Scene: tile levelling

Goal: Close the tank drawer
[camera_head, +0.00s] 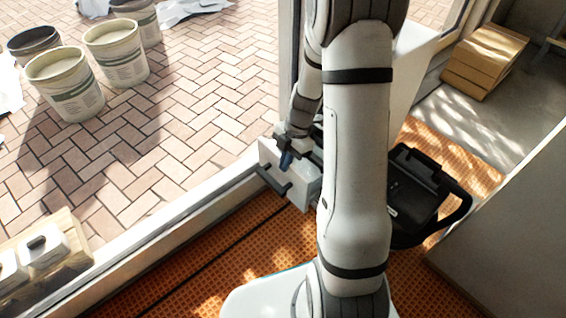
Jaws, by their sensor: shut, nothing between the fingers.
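The tank drawer (302,192) is a white box with a dark bar handle (273,183) on its front. It sticks out to the left, low over the orange floor near the window sill. My gripper (286,160) is shut and empty, at the drawer's upper front part. I cannot tell whether it touches the drawer. A black machine (408,190) with a looped handle stands to the right. My arm hides the place between the drawer and this machine, so how far the drawer is out is unclear.
A pale sill (165,236) runs along the left, with brick paving and several buckets (65,85) beyond. White containers (42,245) stand at the lower left. Cardboard boxes (485,60) lie at the upper right. A grey panel (510,225) bounds the right. Orange floor (215,270) is clear in front.

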